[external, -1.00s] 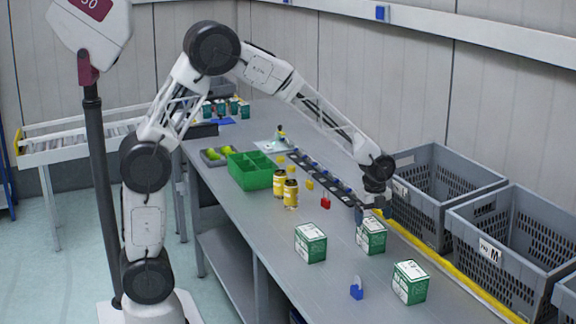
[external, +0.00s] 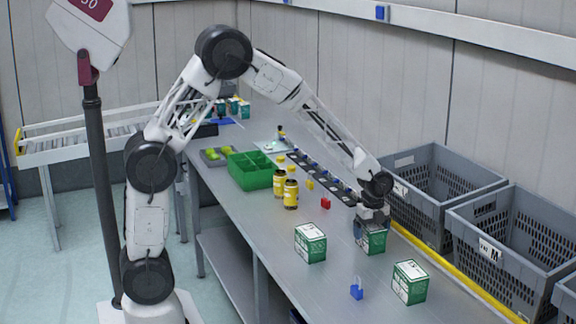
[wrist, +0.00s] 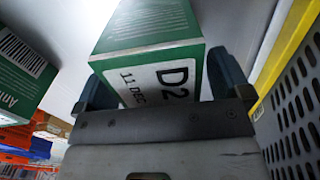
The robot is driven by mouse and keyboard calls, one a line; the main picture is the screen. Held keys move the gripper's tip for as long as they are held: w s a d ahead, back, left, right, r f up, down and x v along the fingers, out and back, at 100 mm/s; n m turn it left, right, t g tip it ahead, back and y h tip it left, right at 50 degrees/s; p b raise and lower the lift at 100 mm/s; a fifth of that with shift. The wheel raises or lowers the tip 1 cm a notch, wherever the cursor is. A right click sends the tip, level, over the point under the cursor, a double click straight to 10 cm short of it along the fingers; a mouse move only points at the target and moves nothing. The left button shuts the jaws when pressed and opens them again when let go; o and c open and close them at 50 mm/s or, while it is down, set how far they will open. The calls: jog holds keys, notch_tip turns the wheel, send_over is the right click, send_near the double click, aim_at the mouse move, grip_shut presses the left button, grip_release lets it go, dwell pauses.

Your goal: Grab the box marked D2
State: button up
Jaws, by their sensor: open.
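The box marked D2 (wrist: 150,85) is green and white, with "D2" and "11 DEC" printed on its white label. In the external view the same box (external: 373,242) stands on the table at the right, below my gripper (external: 371,222). In the wrist view my gripper (wrist: 160,80) is open, with one finger on each side of the D2 box. I cannot tell whether either finger touches it. The gripper body hides part of the box in both views.
Two similar green and white boxes stand nearby, one to the left (external: 311,243) and one nearer the front (external: 410,282). Grey crates (external: 446,185) line the right edge behind a yellow strip. A blue item (external: 356,291), a red item (external: 325,203) and yellow bottles (external: 291,193) are also on the table.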

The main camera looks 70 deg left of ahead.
jog(key=c, duration=1.1)
jog(key=shift+r, duration=0.2)
notch_tip(320, 180, up, 10)
jog(key=shift+f, duration=0.15)
dwell(0.5)
